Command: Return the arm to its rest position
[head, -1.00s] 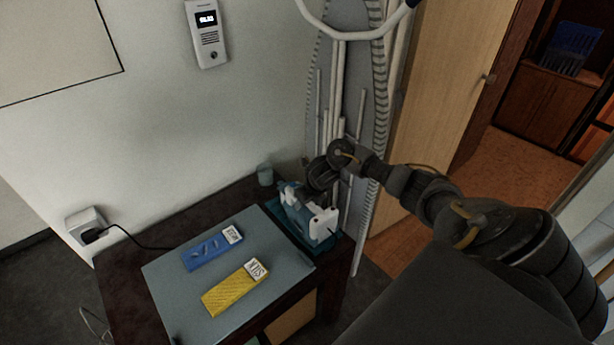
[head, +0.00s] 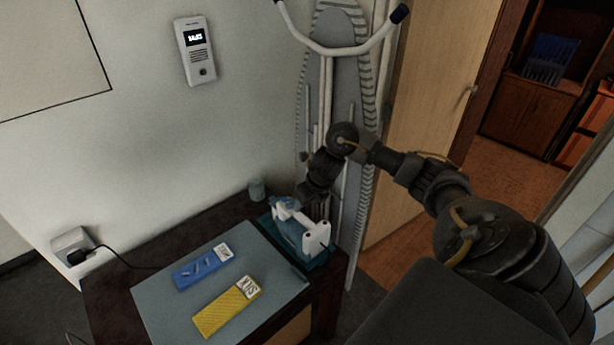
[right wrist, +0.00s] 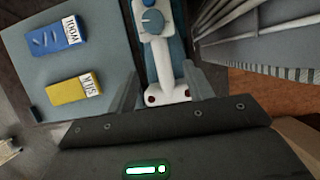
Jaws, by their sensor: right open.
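My right arm comes in from the right in the head view. Its gripper (head: 308,192) is just behind and above a white and teal device (head: 316,240) at the table's right end. In the right wrist view my right gripper (right wrist: 162,84) is open, with its two fingers apart. The device (right wrist: 180,78) shows between and beyond the fingers; whether they touch it I cannot tell. My left arm and gripper are out of view.
A blue block (head: 200,270) and a yellow block (head: 226,308), both labelled, lie on a grey mat (head: 160,298) on the dark table (head: 112,290). A small cup (head: 257,189) stands at the back. An ironing board (head: 370,110) leans close behind the arm.

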